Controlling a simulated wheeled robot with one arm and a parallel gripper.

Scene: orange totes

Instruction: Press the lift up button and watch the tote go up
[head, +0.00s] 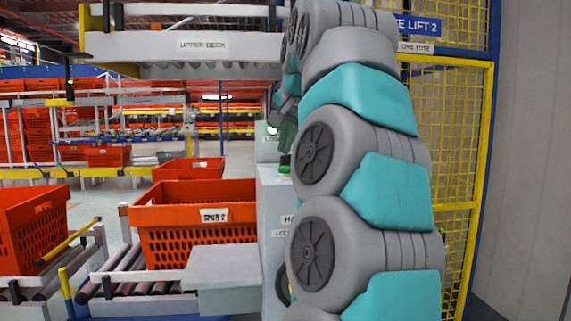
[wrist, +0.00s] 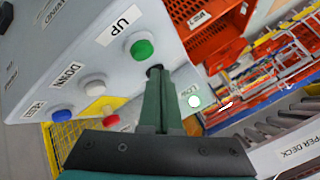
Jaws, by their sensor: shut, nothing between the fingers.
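In the wrist view a grey control panel fills the upper left. Its green button (wrist: 142,48) sits beside the label UP, and its white button (wrist: 93,85) beside DOWN. My gripper (wrist: 155,73) is shut and empty, its tips just below the green button in the picture; I cannot tell whether they touch the panel. In the head view my gripper (head: 285,138) is dark green and partly hidden by my arm, above the grey control box (head: 272,205). An orange tote (head: 195,238) labelled SPUR 2 sits on rollers left of the box.
The panel also has a blue button (wrist: 62,117) and a red button (wrist: 110,120) on yellow. A lit lamp (wrist: 194,101) stands behind my gripper. The UPPER DECK beam (head: 190,46) crosses above. Yellow mesh fencing (head: 455,150) is at right; another tote (head: 32,225) is at left.

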